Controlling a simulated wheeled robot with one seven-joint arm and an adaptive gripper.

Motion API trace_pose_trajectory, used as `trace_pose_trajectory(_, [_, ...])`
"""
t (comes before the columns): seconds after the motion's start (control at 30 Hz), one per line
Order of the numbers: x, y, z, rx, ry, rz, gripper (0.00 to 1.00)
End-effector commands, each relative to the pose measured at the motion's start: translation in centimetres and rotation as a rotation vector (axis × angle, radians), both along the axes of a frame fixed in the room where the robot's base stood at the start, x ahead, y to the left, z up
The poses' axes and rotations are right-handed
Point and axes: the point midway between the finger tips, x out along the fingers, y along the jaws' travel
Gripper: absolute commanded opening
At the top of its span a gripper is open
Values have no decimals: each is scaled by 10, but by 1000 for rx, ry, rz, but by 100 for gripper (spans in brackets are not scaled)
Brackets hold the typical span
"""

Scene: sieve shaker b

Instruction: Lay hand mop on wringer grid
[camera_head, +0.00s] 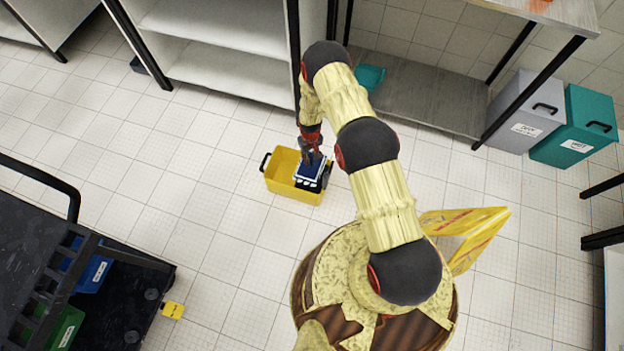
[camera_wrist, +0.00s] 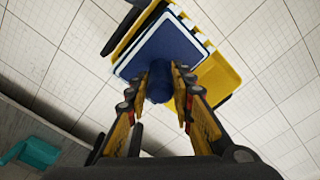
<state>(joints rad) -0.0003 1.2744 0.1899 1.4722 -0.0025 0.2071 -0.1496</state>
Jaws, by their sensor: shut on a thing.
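My gripper (camera_head: 311,155) reaches down over a yellow bucket (camera_head: 285,184) on the tiled floor. In the wrist view my gripper (camera_wrist: 163,92) is shut on the blue handle of the hand mop (camera_wrist: 190,54). The mop has a flat blue plate with a pale edge. It also shows in the head view as the blue and white hand mop (camera_head: 311,172) at the right end of the bucket. The wringer grid is mostly hidden under the mop; a dark part shows beside it. I cannot tell whether the mop touches the grid.
A white shelf unit (camera_head: 225,65) stands behind the bucket. Grey (camera_head: 526,108) and teal (camera_head: 580,128) bins stand at the right. A yellow floor sign (camera_head: 465,230) stands right of my base. A black cart (camera_head: 60,260) is at the left. Floor left of the bucket is clear.

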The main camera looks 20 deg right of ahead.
Motion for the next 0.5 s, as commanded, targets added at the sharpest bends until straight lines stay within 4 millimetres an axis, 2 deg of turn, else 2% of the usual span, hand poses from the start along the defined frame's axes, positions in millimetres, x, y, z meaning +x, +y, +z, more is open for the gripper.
trace_pose_trajectory(0.3, [0,0,-53,0,1,7,0])
trace_pose_trajectory(0.5, [2,0,-74,0,-2,7,0])
